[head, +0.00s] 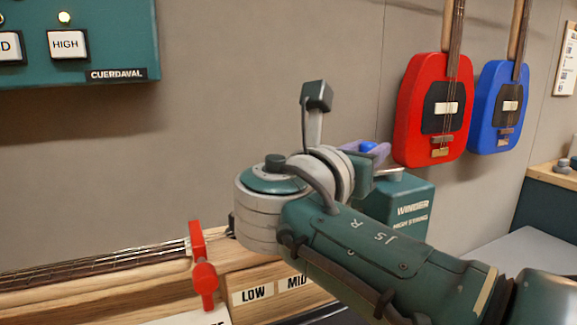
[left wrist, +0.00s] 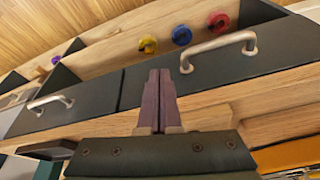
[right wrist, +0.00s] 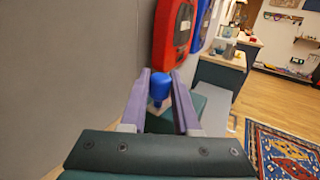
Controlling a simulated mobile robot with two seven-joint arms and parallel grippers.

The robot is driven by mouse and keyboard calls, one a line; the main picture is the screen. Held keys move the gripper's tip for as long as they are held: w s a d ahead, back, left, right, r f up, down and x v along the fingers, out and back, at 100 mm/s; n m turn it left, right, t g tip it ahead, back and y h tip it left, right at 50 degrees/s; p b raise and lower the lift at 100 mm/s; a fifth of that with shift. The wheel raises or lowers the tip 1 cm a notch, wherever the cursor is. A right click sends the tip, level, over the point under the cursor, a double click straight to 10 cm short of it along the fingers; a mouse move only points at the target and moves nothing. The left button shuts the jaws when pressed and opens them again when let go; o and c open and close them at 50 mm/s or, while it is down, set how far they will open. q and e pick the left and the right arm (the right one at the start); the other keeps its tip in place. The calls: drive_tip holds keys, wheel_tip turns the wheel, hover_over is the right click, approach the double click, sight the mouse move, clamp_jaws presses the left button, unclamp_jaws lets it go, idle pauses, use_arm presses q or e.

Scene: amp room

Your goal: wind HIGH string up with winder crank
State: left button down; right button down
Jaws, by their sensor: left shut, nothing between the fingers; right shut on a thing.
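The green winder box (head: 412,190), lettered "WINDER HIGH STRING", stands behind my right forearm, which hides part of it. My right gripper (head: 378,150) is at the winder, its purple fingers shut on the blue crank knob (head: 367,147). In the right wrist view, the knob (right wrist: 160,86) sits between the two fingers (right wrist: 160,78). The crank's arm is mostly hidden. My left gripper (left wrist: 160,72) is shut and empty, with a dark drawer front and metal handles beyond it. It is outside the head view. Strings (head: 100,262) run along a wooden beam at lower left.
A red clamp-like lever (head: 204,265) stands at the beam's end, near the LOW and MID labels (head: 270,287). A teal panel (head: 110,40) with a HIGH button (head: 68,45) hangs upper left. Red (head: 415,110) and blue (head: 490,110) guitars hang on the wall.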

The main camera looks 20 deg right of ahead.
use_arm(q)
drive_tip(key=shift+f+b, duration=0.5)
drive_tip(key=shift+f, duration=0.25)
use_arm(e)
drive_tip(key=shift+w+m+g+h, duration=0.2)
drive_tip(key=shift+m+g+h, duration=0.15)
drive_tip(key=shift+g, duration=0.25)
drive_tip(key=c, duration=0.6)
unclamp_jaws()
drive_tip(key=shift+d, duration=0.1)
drive_tip(key=shift+c, duration=0.2)
use_arm(q)
drive_tip(key=shift+d, duration=0.15)
drive_tip(key=shift+r+p, duration=0.4)
drive_tip(key=shift+p, duration=0.05)
use_arm(e)
drive_tip(key=v, duration=1)
